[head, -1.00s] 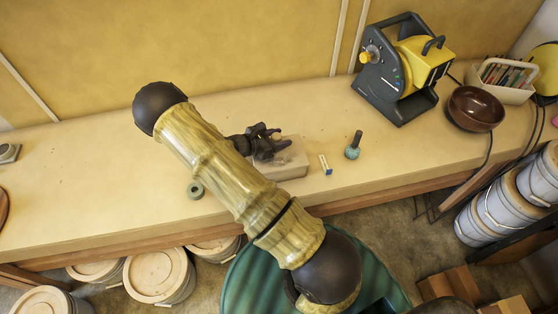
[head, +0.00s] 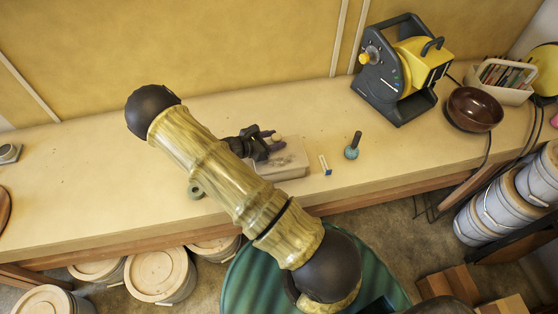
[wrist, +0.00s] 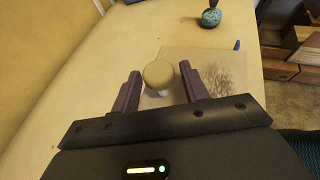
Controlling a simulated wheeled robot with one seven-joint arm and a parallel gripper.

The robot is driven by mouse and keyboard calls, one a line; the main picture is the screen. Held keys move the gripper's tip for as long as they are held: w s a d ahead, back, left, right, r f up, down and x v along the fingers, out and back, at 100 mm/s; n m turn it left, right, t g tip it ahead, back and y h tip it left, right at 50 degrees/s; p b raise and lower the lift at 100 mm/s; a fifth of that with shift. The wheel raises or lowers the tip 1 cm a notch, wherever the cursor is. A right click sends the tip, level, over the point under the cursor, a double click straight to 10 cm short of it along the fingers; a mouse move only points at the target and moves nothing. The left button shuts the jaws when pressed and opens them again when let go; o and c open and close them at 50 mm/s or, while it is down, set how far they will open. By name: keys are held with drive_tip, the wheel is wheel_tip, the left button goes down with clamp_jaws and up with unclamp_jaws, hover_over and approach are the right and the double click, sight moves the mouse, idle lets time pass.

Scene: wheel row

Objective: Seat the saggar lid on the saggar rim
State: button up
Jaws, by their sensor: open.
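A round tan knob on a short pale stem (wrist: 158,73) is between my fingers in the wrist view; it also shows beside my gripper in the head view (head: 277,138). It stands at or on the edge of a pale, flat block with grey speckles (wrist: 215,75), seen also on the bench in the head view (head: 290,166). I cannot tell for certain which of these is the saggar lid or the saggar rim. My gripper (wrist: 160,71) is open, with a dark purple finger on each side of the knob. Contact is not visible. In the head view, my gripper (head: 262,144) partly hides the block.
A teal bulb-shaped tool (head: 352,151) and a small blue-and-white piece (head: 325,165) are right of the block. A grey-green ring (head: 195,190) is partly behind my arm. A yellow-and-black machine (head: 405,68) and brown bowl (head: 473,109) stand further right. The bench's left is mostly clear.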

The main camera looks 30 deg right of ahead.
drive_tip(key=shift+a+r, duration=0.2)
drive_tip(key=shift+a, duration=0.3)
drive_tip(key=o, duration=0.5)
drive_tip(key=shift+o, duration=0.6)
drive_tip(key=o, duration=0.6)
